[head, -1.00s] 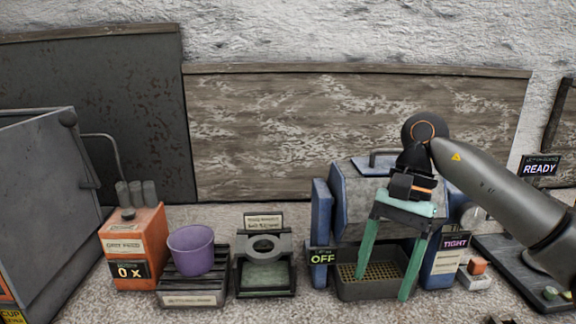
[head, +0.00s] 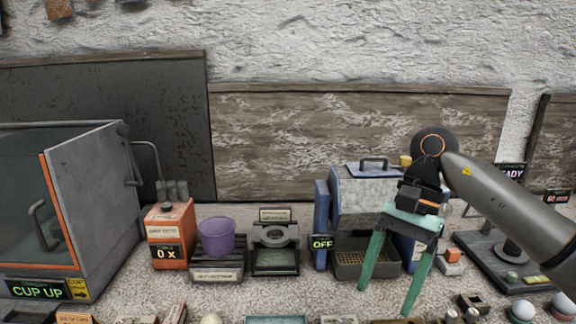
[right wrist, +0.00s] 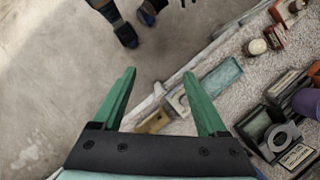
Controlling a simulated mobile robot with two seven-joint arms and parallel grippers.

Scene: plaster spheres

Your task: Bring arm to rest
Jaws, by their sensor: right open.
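My right gripper (head: 391,285) is open and empty, with its two green fingers pointing down. In the head view it hangs in front of the blue machine (head: 322,226) that shows an OFF sign and the dark mesh tray (head: 344,258). My right arm comes in from the right edge. In the right wrist view the green fingers (right wrist: 160,100) stand apart with nothing between them, over the bench edge and the grey floor. My left gripper is not in the head view.
A purple cup (head: 217,237) stands on a slatted stand, beside an orange box (head: 170,236) reading 0 X. A grey cabinet (head: 90,200) is at the left. White spheres (head: 523,309) lie at the front right. Several small items line the front edge.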

